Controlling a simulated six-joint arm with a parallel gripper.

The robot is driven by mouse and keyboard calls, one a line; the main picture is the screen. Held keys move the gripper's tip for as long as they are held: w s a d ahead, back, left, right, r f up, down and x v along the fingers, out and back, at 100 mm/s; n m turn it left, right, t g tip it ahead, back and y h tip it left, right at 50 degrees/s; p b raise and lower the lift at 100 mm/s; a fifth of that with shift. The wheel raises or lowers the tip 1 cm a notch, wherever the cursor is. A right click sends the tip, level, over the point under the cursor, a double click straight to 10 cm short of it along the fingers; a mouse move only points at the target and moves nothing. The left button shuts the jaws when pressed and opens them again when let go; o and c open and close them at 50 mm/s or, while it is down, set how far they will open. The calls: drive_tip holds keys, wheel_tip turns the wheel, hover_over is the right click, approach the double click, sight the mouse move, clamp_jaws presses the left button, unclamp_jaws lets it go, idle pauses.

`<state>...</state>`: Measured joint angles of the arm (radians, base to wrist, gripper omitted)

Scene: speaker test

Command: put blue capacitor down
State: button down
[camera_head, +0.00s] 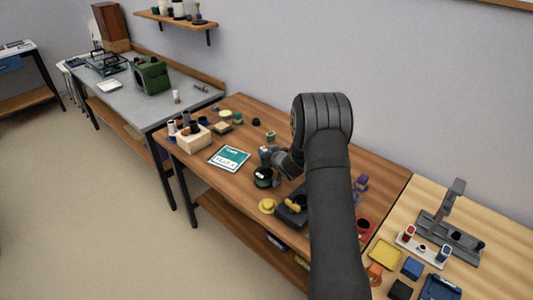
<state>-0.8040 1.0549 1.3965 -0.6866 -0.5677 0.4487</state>
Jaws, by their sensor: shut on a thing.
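My gripper (266,168) is low over the wooden workbench (215,180), right of the teal-and-white card. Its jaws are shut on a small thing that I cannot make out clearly. A dark round object with a green band (263,178) is right below the fingers; I cannot tell whether they touch it. No blue capacitor shows plainly in the jaws. My arm hides part of the workbench.
The teal-and-white card (230,158) lies left of the gripper. A yellow round piece (267,206) and a dark tray (291,213) are in front. Bare wood shows around the card.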

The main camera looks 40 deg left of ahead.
drive_tip(key=shift+f, duration=0.2)
drive_tip(key=c, duration=1.2)
unclamp_jaws()
drive_tip(key=shift+r, duration=0.2)
drive_tip(key=v, duration=0.5)
drive_tip(key=shift+d+r, duration=0.1)
drive_tip(key=shift+r, duration=0.15)
wheel_tip(320, 180, up, 6)
drive_tip(key=shift+r, duration=0.2)
